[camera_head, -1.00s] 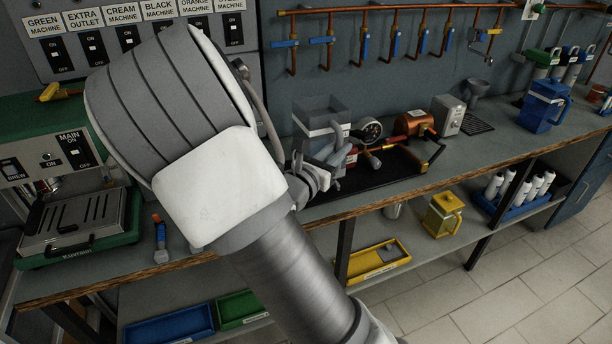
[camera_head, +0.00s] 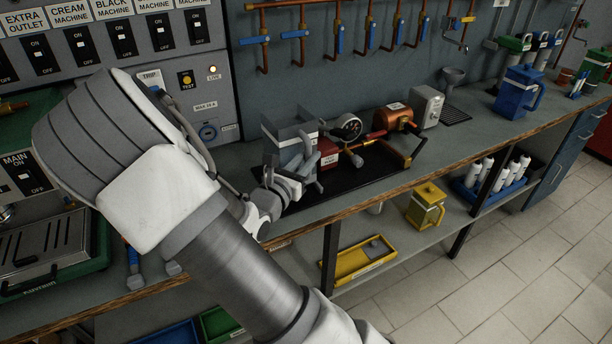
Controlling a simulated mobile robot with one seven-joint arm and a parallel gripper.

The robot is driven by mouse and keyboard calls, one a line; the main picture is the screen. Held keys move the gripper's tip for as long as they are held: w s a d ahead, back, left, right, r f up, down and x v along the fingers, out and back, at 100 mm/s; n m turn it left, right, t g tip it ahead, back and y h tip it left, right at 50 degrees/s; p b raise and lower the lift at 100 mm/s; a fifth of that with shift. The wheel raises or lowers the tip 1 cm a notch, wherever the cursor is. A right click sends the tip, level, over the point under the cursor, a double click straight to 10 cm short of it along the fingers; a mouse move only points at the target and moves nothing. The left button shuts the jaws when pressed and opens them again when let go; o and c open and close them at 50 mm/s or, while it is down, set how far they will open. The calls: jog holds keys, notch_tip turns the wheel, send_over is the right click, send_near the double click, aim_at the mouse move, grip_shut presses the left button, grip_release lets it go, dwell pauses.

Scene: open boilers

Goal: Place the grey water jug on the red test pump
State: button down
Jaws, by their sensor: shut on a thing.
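The grey water jug (camera_head: 287,135) is an open-topped, square-sided jug with a pale band. My gripper (camera_head: 308,168) is shut on it at its near side; the fingers and arm hide part of the jug, so the exact grip is unclear. The red test pump (camera_head: 329,157) sits on a black tray on the bench, just right of and partly behind the gripper. A round gauge (camera_head: 346,127) stands beside it. The jug appears at the pump's left end; I cannot tell whether it touches the pump or hangs above it.
A copper cylinder (camera_head: 396,118) and bent copper handle are right of the pump. A grey box (camera_head: 427,106) and blue jug (camera_head: 519,92) stand further right. Copper pipes with blue-handled valves run along the wall behind. A yellow jug (camera_head: 426,206) is on the lower shelf.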

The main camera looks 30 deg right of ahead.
jog(key=shift+f+b, duration=0.4)
jog(key=shift+f, duration=1.8)
jog(key=c, duration=0.8)
grip_release()
jog(key=shift+s+a, duration=0.1)
jog(key=shift+a, duration=0.05)
